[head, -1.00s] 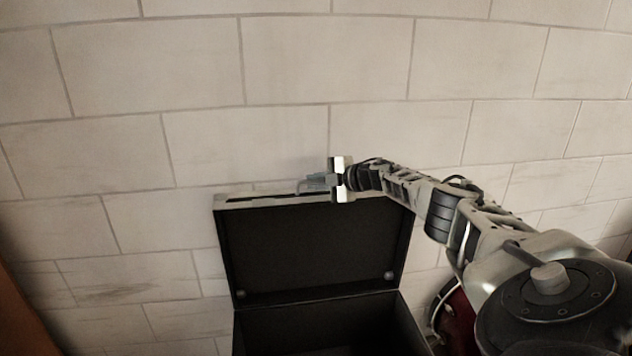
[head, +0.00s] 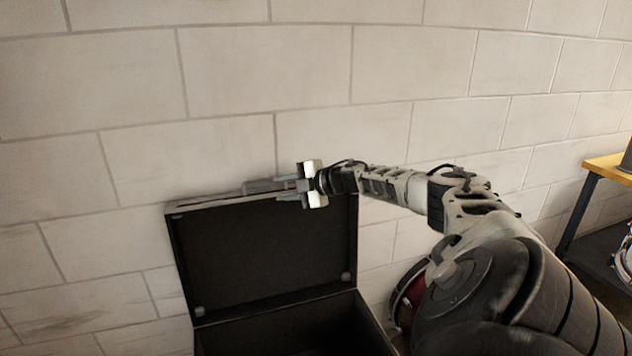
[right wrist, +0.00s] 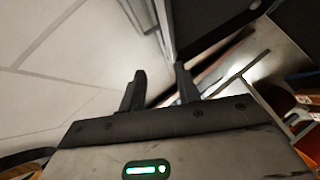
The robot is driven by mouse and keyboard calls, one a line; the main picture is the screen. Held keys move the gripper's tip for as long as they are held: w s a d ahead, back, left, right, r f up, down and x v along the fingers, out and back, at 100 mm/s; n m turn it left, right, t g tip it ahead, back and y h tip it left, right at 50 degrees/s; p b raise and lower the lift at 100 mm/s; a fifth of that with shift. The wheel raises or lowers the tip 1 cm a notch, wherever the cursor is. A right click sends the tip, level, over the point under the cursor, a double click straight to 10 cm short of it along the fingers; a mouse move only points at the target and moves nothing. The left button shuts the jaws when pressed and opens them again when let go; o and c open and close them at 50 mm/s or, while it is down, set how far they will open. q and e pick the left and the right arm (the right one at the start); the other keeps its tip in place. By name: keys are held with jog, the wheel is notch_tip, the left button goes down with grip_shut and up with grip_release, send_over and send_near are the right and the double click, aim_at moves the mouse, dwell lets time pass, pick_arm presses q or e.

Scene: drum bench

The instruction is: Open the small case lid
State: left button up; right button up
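The small case (head: 285,330) is black, with its open lid (head: 270,245) standing up against the wall side. The dark inside of the lid faces me. The case body shows only in part at the bottom of the head view. My right gripper (head: 280,188) is at the top edge of the lid, right of its middle, by a grey handle-like part (head: 258,187). In the right wrist view its two fingers (right wrist: 160,75) stand apart with a gap and nothing clearly between them. Whether a finger touches the lid cannot be told. My left gripper is out of view.
A pale block wall (head: 220,80) rises close behind the lid. A red round thing (head: 408,290), perhaps a drum, stands right of the case, partly hidden by my right arm. A shelf with a yellow top (head: 607,166) is at the far right.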

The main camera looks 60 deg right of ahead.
jog(key=v, duration=0.9)
jog(key=shift+s, duration=0.3)
jog(key=shift+r, duration=0.15)
